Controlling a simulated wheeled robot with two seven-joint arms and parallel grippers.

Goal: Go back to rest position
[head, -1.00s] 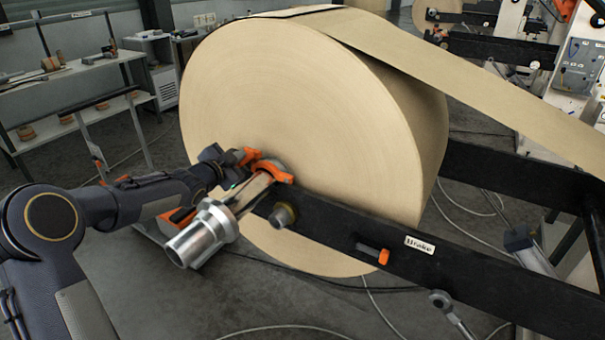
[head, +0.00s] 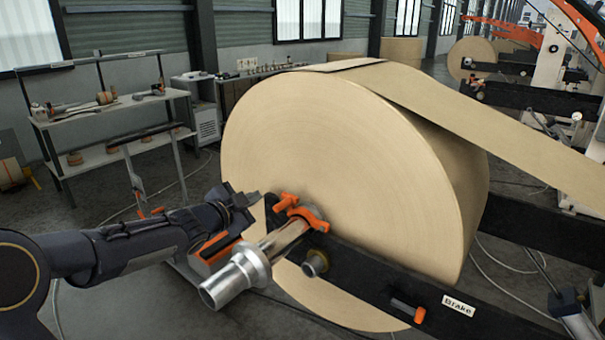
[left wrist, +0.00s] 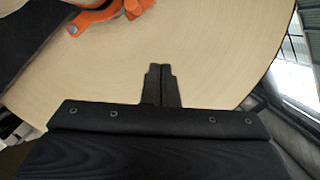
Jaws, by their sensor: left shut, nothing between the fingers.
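My left gripper (head: 250,198) is in front of the flat face of the large kraft paper roll (head: 330,160), just left of the orange clamp (head: 302,212) on the shaft. In the left wrist view its two fingers (left wrist: 160,72) are together with nothing between them. The roll face fills most of that view, and the orange clamp (left wrist: 108,14) lies apart from the fingertips. My right gripper is in neither view.
The metal shaft end (head: 235,280) sticks out toward me below the gripper. A black beam (head: 375,285) with a "Brake" label (head: 458,306) runs to the right. A workbench (head: 110,110) stands at the back left.

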